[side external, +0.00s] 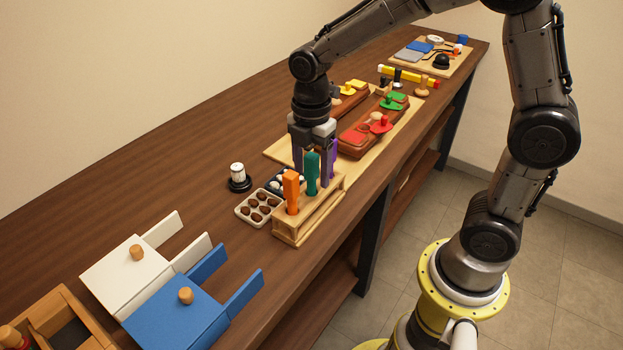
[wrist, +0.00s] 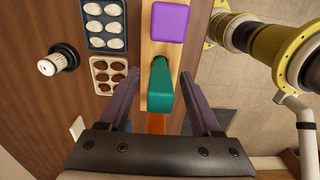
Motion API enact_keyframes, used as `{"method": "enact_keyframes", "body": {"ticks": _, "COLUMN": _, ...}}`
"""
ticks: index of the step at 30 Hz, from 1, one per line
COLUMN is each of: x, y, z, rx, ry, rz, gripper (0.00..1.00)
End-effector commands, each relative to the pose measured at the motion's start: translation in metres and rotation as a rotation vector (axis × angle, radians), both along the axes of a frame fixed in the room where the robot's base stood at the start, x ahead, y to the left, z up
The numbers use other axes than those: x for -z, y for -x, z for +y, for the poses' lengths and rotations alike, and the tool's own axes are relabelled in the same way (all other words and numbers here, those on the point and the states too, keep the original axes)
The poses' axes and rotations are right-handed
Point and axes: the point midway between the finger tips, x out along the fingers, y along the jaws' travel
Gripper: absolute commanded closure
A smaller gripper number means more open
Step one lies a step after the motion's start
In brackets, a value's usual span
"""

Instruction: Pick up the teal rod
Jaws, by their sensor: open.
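The teal rod (side external: 312,172) stands upright in a light wooden rack (side external: 303,227) near the bench's front edge. An orange rod (side external: 291,190) stands at the rack's near end and a purple rod (side external: 332,158) at its far end. My gripper (side external: 312,178) is open and points down over the rack. In the wrist view the teal rod (wrist: 161,88) lies between my two spread fingers (wrist: 162,88), with a gap on each side. The purple block top (wrist: 169,22) is beyond it. The orange rod (wrist: 156,123) is partly hidden behind my gripper.
A tray of brown pieces (side external: 258,207) and a dark tray of white pieces (wrist: 104,24) lie beside the rack. A white-topped knob (side external: 237,172) stands left of them. White (side external: 127,270) and blue (side external: 180,312) boxes are in front. Bare bench lies at the left.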

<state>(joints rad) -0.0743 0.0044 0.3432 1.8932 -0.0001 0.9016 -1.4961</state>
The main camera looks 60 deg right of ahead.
Motion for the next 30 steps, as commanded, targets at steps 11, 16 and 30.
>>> {"method": "enact_keyframes", "body": {"ticks": 11, "x": 0.0056, "y": 0.0001, "z": 0.0001, "rx": 0.000, "ry": 0.000, "rz": -0.001, "gripper": 0.46}}
{"method": "enact_keyframes", "body": {"ticks": 16, "x": 0.0054, "y": 0.0000, "z": 0.0001, "rx": 0.000, "ry": 0.000, "rz": -0.001, "gripper": 0.76}}
{"method": "enact_keyframes", "body": {"ticks": 30, "x": 0.0049, "y": -0.0003, "z": 0.0001, "rx": 0.000, "ry": 0.000, "rz": -0.002, "gripper": 1.00}}
